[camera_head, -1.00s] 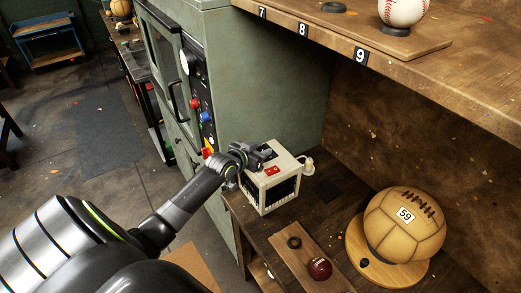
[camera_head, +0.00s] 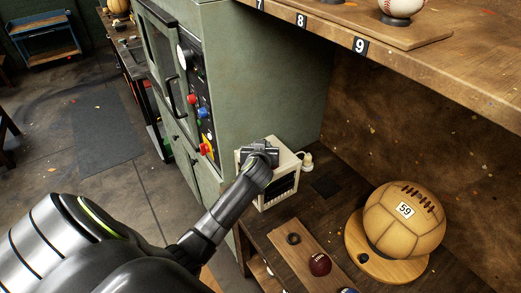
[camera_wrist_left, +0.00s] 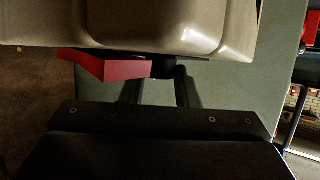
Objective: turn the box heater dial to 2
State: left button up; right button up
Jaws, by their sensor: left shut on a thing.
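The box heater (camera_head: 287,160), a small cream box with a dark grille, stands on the wooden bench beside the green cabinet. My left gripper (camera_head: 262,147) is over its top and hides most of that face in the head view. In the left wrist view the heater (camera_wrist_left: 130,22) fills the top edge, with a red switch (camera_wrist_left: 105,66) on it. Beside the switch, the gripper (camera_wrist_left: 160,85) is shut on the dark dial (camera_wrist_left: 172,70), which is mostly hidden. The dial's number marks cannot be read. My right gripper is not in view.
A plug (camera_head: 307,161) is close to the heater's right side. A tan ball marked 59 (camera_head: 405,228) sits on a round wooden stand. A board (camera_head: 285,232) with a dark red ball (camera_head: 320,264) lies in front. The green cabinet (camera_head: 255,85) rises behind; a shelf (camera_head: 440,75) overhangs.

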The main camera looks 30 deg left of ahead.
pick_arm(q)
jog(key=n+g+y+b, duration=0.1)
jog(key=b, duration=0.1)
jog(key=n+g+y+b, duration=0.1)
jog(key=n+b, duration=0.1)
jog(key=n+g+y+b, duration=0.2)
jog(key=shift+w+d+f, duration=0.25)
jog(key=shift+d+f, duration=0.05)
jog(key=shift+r+n+g+y+b, duration=0.2)
jog(key=shift+n+g+y+b, duration=0.5)
jog(key=shift+n+g+b, duration=0.35)
jog(key=o, duration=1)
jog(key=shift+c, duration=0.2)
jog(key=shift+r, duration=0.1)
